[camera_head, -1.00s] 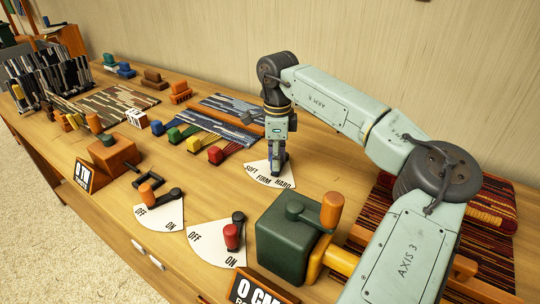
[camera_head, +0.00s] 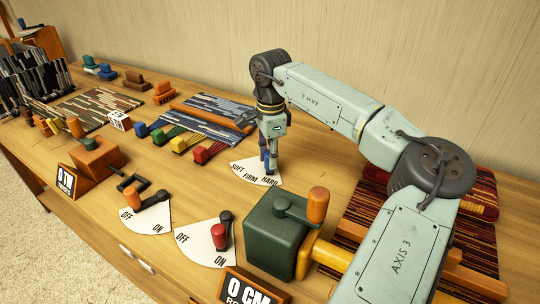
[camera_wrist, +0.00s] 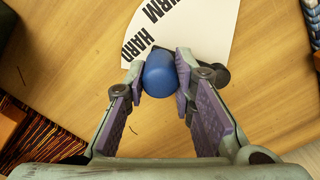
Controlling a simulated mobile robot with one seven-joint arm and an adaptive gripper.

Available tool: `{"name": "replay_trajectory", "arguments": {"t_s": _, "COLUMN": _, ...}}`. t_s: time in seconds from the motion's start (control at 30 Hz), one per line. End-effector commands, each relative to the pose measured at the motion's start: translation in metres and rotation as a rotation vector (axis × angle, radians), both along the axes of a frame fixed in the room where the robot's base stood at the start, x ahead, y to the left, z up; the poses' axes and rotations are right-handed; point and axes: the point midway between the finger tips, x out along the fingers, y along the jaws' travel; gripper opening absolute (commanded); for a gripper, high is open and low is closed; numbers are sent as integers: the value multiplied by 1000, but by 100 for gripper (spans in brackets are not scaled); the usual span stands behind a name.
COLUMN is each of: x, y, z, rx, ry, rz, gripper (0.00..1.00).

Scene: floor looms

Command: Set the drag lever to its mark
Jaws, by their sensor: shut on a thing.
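The drag lever's blue knob (camera_wrist: 160,76) stands over a white fan-shaped dial (camera_wrist: 208,28) lettered SOFT, FIRM and HARD. In the wrist view the knob is between my gripper's fingers (camera_wrist: 163,82), which are shut on it, beside the word HARD. In the head view the dial (camera_head: 241,170) lies on the table, and my gripper (camera_head: 268,167) points down at its back right edge, near HARD. The fingers hide most of the lever there. The lever's dark pivot shows only partly in the wrist view.
A green box (camera_head: 275,248) with an orange-handled crank stands in front right. Two OFF/ON dials, with an orange knob (camera_head: 144,192) and a red knob (camera_head: 219,236), lie in front. Coloured blocks (camera_head: 179,145) with yarn stand left. Dark red striped cloth (camera_head: 358,212) lies right.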

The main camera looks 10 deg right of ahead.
Motion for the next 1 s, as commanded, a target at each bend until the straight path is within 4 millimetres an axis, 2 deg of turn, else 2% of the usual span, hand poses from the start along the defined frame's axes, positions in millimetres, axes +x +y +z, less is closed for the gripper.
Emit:
{"name": "replay_trajectory", "arguments": {"t_s": 0.07, "x": 0, "y": -1, "z": 0, "rx": -1, "ry": 0, "rz": 0, "gripper": 0}}
{"name": "replay_trajectory", "arguments": {"t_s": 0.1, "x": 0, "y": -1, "z": 0, "rx": -1, "ry": 0, "rz": 0, "gripper": 25}}
{"name": "replay_trajectory", "arguments": {"t_s": 0.4, "x": 0, "y": -1, "z": 0, "rx": -1, "ry": 0, "rz": -1, "gripper": 44}}
{"name": "replay_trajectory", "arguments": {"t_s": 0.77, "x": 0, "y": -1, "z": 5, "rx": -2, "ry": -1, "rz": -2, "gripper": 44}}
{"name": "replay_trajectory", "arguments": {"t_s": 0.87, "x": 0, "y": -1, "z": 18, "rx": -2, "ry": -1, "rz": -3, "gripper": 44}}
{"name": "replay_trajectory", "arguments": {"t_s": 1.0, "x": 1, "y": -1, "z": 48, "rx": -2, "ry": -3, "rz": -4, "gripper": 44}}
